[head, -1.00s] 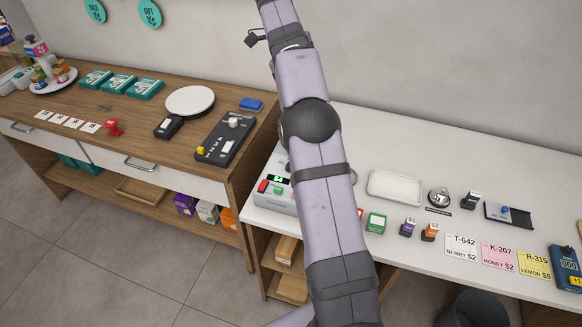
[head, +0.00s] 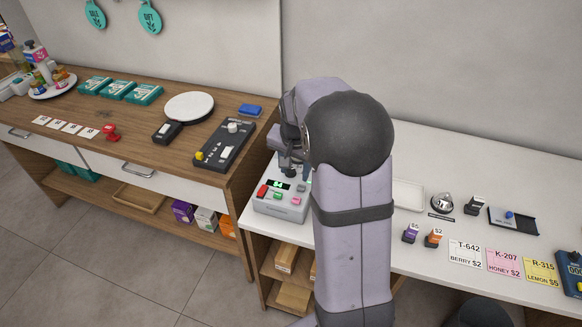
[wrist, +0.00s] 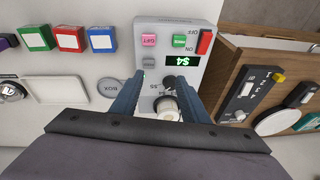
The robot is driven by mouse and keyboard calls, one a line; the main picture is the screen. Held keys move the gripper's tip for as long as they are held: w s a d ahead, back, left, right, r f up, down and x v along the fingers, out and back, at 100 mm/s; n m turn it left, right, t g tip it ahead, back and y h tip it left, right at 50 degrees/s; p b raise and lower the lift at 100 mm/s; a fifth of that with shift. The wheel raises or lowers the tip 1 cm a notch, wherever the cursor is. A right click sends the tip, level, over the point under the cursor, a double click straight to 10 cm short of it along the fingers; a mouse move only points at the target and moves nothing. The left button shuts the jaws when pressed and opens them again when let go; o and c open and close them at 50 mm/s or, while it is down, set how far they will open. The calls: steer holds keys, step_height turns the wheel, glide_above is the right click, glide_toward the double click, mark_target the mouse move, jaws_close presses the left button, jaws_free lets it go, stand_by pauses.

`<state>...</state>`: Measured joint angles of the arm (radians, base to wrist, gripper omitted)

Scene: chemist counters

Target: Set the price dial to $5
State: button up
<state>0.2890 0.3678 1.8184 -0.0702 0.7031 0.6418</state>
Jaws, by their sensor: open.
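The grey price machine (head: 281,205) stands at the left end of the white counter. Its green display reads $4 in the wrist view (wrist: 183,61). The price dial (wrist: 168,107) shows there as a pale round knob with dark parts beside it, below the display; a $5 mark is printed near it. My gripper (wrist: 162,84) is open above the machine's face, one blue finger on each side of the dial. I cannot tell whether either finger touches it. In the head view my arm hides most of the gripper and part of the machine.
The machine's red switch (wrist: 204,42), green button (wrist: 184,41) and pink button (wrist: 149,40) lie close by. A round BOX pad (wrist: 110,88) and a white tray (wrist: 57,90) are beside it. The wooden counter (head: 150,165) borders it on the left in the head view.

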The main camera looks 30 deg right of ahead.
mark_target(291, 170)
steer(key=w+n, duration=0.1)
steer(key=n, duration=0.1)
steer(key=w+n+t, duration=0.1)
steer(key=n, duration=0.1)
steer(key=w+r+n, duration=0.1)
steer(key=shift+w+d+n+t, duration=0.15)
steer(key=shift+d+n+t, duration=0.15)
steer(key=shift+d+n, duration=0.1)
steer(key=shift+p+x, duration=1.2)
steer(key=shift+x, duration=2.45)
steer(key=shift+c, duration=0.6)
jaws_close()
